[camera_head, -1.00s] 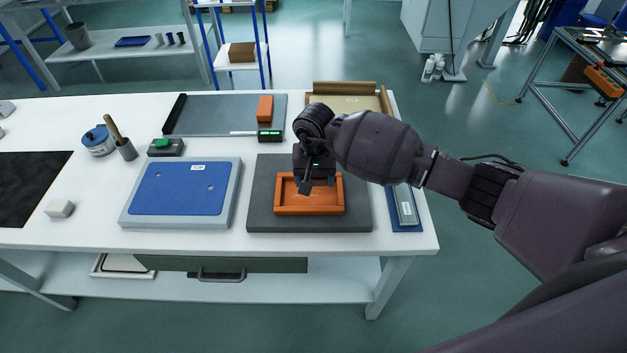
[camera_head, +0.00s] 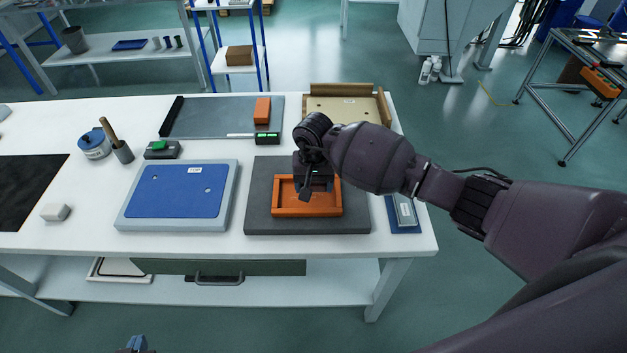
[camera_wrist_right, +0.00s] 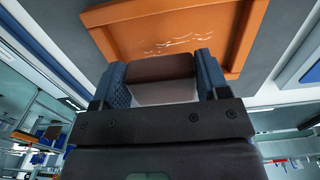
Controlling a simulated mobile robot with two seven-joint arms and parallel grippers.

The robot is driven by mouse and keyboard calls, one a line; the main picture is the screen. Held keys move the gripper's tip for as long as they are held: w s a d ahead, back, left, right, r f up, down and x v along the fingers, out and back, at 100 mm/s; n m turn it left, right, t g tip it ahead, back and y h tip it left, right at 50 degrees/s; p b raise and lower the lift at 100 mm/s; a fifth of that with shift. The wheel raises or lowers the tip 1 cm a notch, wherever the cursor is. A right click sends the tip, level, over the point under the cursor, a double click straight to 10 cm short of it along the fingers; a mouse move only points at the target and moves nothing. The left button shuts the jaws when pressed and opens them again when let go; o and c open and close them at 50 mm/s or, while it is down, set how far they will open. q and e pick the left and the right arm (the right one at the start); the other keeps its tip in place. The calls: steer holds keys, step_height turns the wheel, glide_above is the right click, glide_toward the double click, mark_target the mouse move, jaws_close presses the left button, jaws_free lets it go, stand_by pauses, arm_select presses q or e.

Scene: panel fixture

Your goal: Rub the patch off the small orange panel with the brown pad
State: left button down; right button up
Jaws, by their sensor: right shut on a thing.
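The small orange panel (camera_head: 307,211) has a raised rim and lies on a dark grey mat (camera_head: 355,222). In the right wrist view the panel (camera_wrist_right: 215,22) shows thin whitish streaks (camera_wrist_right: 172,45), the visible patch. I cannot tell whether the pad touches the panel. Only a small blue tip of my left gripper (camera_head: 137,344) shows at the bottom edge; its jaws cannot be judged.
A blue panel (camera_head: 175,190) on a grey block lies left of the mat. A blue tray with a grey item (camera_head: 405,212) lies to its right. Behind are an orange block (camera_head: 262,110), a small black device (camera_head: 267,138) and a tan tray (camera_head: 345,108). White table shows between them.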

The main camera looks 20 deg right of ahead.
mark_target(313, 200)
steer(key=shift+f, duration=0.65)
steer(key=shift+f+b, duration=1.15)
steer(key=shift+b, duration=0.05)
steer(key=shift+f+b, duration=0.3)
steer(key=shift+a, duration=0.1)
steer(key=shift+w+a+b, duration=0.15)
steer(key=shift+a+b, duration=0.2)
steer(key=shift+a, duration=0.2)
steer(key=shift+w+a, duration=0.1)
steer(key=shift+a, duration=0.1)
steer(key=shift+w+a+b, duration=0.15)
steer(key=shift+a+b, duration=0.25)
steer(key=shift+a, duration=0.05)
steer(key=shift+a, duration=0.15)
